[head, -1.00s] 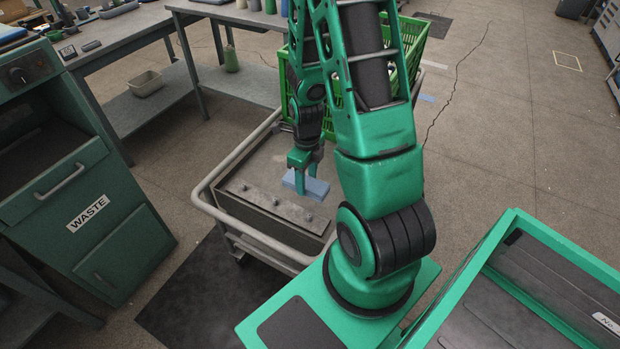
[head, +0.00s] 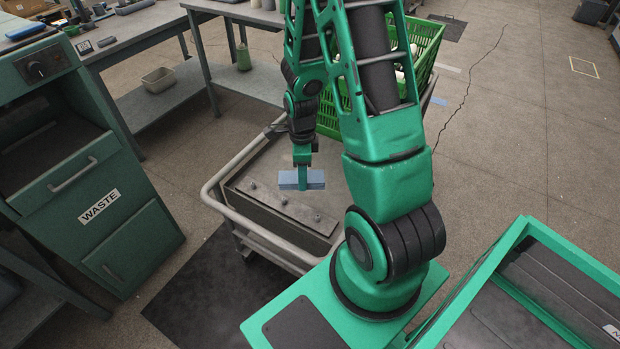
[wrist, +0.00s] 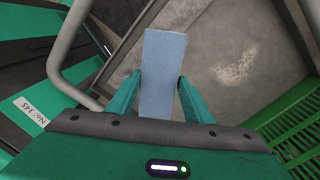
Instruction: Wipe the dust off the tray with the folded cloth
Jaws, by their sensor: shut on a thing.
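The folded cloth (head: 315,180) is a flat blue pad. My gripper (head: 302,165) is shut on it, and it hangs over the grey tray (head: 262,174) on the cart. In the wrist view the cloth (wrist: 163,72) stands between the two green fingers (wrist: 160,98) and reaches forward beyond them. The grey tray floor (wrist: 205,55) lies below, with a pale dust patch (wrist: 238,66) to the right of the cloth. The cloth seems to be raised off the tray. My arm hides the tray's right part in the head view.
The cart's pale tubular rail (head: 208,195) runs around the tray. A bolted metal plate (head: 285,208) lies along the tray's near side. A green crate (head: 428,50) with contents stands behind. A green WASTE cabinet (head: 100,205) is at left, with open floor between.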

